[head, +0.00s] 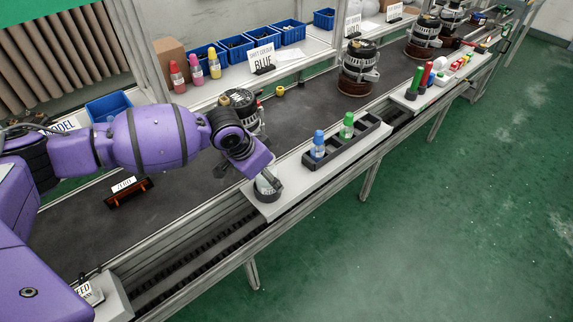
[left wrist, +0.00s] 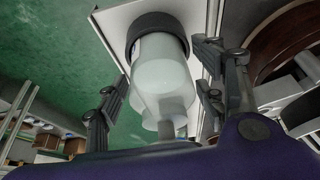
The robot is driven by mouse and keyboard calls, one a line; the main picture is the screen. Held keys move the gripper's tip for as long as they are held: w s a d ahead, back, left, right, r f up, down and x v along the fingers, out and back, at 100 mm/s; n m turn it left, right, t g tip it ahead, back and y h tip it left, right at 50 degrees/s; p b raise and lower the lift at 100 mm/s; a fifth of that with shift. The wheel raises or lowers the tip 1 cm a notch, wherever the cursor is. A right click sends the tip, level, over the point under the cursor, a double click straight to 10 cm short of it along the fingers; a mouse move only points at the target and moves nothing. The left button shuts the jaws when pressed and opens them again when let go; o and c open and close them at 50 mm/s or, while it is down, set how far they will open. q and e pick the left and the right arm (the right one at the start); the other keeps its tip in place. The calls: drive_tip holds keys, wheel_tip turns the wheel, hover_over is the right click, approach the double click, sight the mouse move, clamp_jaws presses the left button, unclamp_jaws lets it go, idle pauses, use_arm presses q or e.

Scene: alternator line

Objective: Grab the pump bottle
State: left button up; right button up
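The pump bottle (left wrist: 160,70) is pale and translucent, between the two fingers of my left gripper (left wrist: 160,92) in the left wrist view. Its far end sits in a dark round holder (left wrist: 148,22); its near end narrows toward my palm. The fingers are spread, with a small gap on the left side; contact on the right side is hard to judge. In the head view my left gripper (head: 267,180) is over the holder (head: 267,195) on the white ledge, and mostly hides the bottle. My right gripper is not in view.
A dark rack (head: 348,150) with a blue-capped bottle (head: 318,145) and a green-capped bottle (head: 347,126) stands just right of my gripper. An alternator (head: 243,108) stands behind my arm on the dark belt. The green floor in front is clear.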

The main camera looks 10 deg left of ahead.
use_arm(q)
drive_tip(key=c, duration=1.1)
drive_tip(key=shift+c, duration=0.7)
drive_tip(key=shift+r, duration=0.1)
